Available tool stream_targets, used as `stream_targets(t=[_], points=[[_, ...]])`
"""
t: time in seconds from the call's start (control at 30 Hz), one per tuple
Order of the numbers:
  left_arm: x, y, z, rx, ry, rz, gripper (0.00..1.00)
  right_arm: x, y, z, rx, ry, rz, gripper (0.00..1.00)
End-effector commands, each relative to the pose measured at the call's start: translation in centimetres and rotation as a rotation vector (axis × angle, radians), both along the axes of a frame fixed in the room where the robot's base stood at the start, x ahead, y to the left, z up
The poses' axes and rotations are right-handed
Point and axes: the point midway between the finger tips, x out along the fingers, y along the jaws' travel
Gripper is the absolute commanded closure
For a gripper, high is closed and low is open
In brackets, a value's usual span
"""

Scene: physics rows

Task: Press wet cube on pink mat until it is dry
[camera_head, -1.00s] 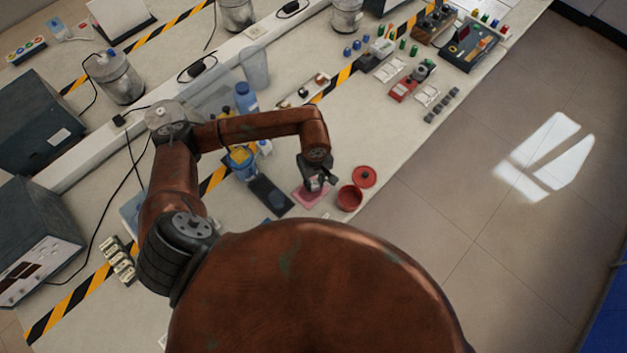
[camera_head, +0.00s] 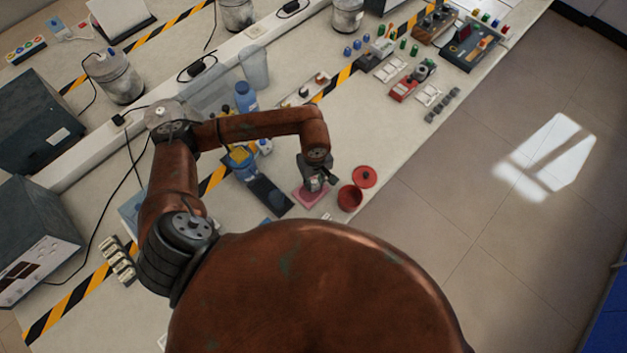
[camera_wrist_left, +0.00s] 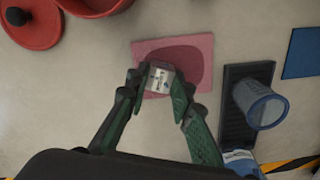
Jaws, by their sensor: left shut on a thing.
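The pink mat (camera_head: 309,197) lies flat on the bench under my left gripper (camera_head: 318,184). In the left wrist view the pink mat (camera_wrist_left: 202,46) has a large darker patch over much of its middle. My left gripper (camera_wrist_left: 157,84) is shut on a small silvery-grey cube (camera_wrist_left: 159,74), with one finger on each side. The cube is over the lower left part of the mat and the dark patch; I cannot tell whether it touches the mat. In the head view the gripper hides most of the cube. My right gripper is not in view.
A red pot (camera_head: 349,198) and its red lid (camera_head: 364,177) sit close to the mat's right. A dark tray (camera_head: 270,195) lies to its left; a clear blue cup (camera_wrist_left: 260,104) is on it. A blue square (camera_wrist_left: 303,53) lies beyond the tray. Blue bottle (camera_head: 245,97) stands farther back.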

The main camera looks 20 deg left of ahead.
Motion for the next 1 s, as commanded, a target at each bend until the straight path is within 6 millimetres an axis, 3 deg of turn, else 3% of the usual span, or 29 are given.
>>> stream_targets(t=[0.4, 1.0], points=[[-0.2, 0.1, -0.2, 0.002, 0.005, 0.000, 1.00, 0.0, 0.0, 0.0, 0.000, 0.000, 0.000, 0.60], [-0.6, 0.2, 1.3, 0.001, 0.002, -0.001, 1.00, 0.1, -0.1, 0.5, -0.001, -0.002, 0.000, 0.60]])
